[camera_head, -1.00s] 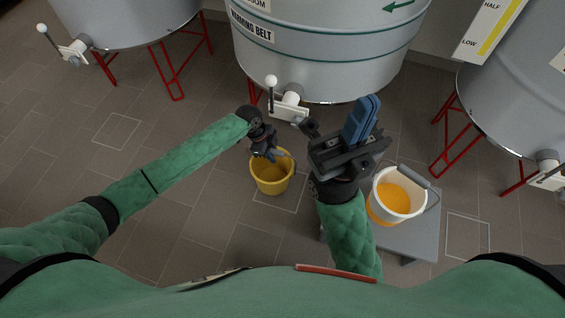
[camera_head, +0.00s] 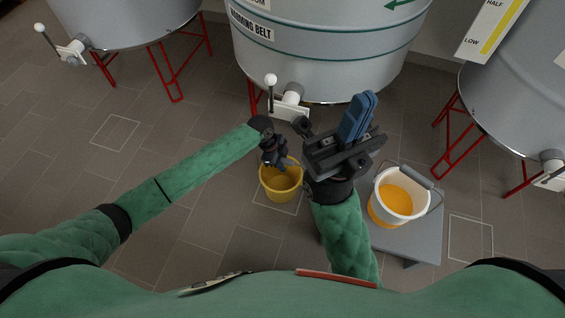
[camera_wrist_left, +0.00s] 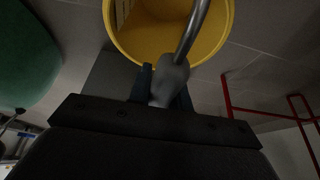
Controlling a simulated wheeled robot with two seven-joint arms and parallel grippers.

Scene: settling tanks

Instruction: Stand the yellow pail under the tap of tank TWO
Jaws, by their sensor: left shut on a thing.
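The yellow pail (camera_head: 281,184) hangs or stands over the floor square below the middle tank. My left gripper (camera_head: 274,163) is at its top and is shut on its handle. In the left wrist view the grey handle grip (camera_wrist_left: 170,84) is between the fingers, and the pail (camera_wrist_left: 150,35) is upright beyond it, looking empty inside. The tap (camera_head: 291,98) of the middle tank (camera_head: 325,50) is above and behind the pail, with a white-knobbed lever. No tank number is readable. My right gripper (camera_head: 355,118) has blue fingers close together, right of the pail; its gap is unclear.
A white pail (camera_head: 401,195) with orange contents stands on a grey stand (camera_head: 420,235) at the right. Tanks on red legs stand left (camera_head: 125,20) and right (camera_head: 525,90). Outlined squares mark the floor (camera_head: 115,132). The floor at the left is clear.

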